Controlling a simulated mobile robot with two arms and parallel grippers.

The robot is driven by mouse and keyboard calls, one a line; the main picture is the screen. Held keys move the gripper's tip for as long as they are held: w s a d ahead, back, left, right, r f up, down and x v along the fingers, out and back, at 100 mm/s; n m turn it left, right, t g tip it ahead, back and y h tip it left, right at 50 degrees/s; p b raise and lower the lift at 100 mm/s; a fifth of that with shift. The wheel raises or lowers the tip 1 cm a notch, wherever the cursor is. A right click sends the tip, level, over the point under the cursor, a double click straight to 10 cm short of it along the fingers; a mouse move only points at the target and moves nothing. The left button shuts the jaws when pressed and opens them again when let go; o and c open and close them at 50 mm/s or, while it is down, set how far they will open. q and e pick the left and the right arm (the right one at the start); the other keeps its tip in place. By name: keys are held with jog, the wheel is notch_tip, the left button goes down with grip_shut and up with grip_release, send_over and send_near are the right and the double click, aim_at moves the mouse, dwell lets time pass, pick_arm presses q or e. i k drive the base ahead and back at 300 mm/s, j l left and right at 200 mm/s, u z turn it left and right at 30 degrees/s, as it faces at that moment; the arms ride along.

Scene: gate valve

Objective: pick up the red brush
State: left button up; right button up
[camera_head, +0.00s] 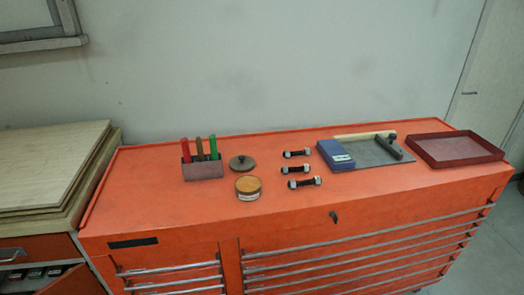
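The red brush (185,150) stands upright at the left end of a small dark holder (203,169) on the orange tool chest. Only its red upper part shows; its lower end is hidden in the holder. A brown handle (199,151) and a green handle (213,148) stand to its right in the same holder. Neither of my grippers is in the view.
On the orange chest top (150,205) are a round tin (248,189), a dark lid (242,162), several bolts (304,183), a blue box (336,155), a grey plate (372,154) and a dark red tray (455,149). Wooden boards (45,165) are stacked at left. The chest's front left top is clear.

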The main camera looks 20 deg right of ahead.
aim_at(184, 143)
jog(key=k+l+u, duration=0.2)
jog(key=u, duration=0.25)
jog(key=k+l+u, duration=0.25)
jog(key=u, duration=0.25)
jog(key=k+l+u, duration=0.15)
jog(key=k+u, duration=0.15)
jog(key=u, duration=0.15)
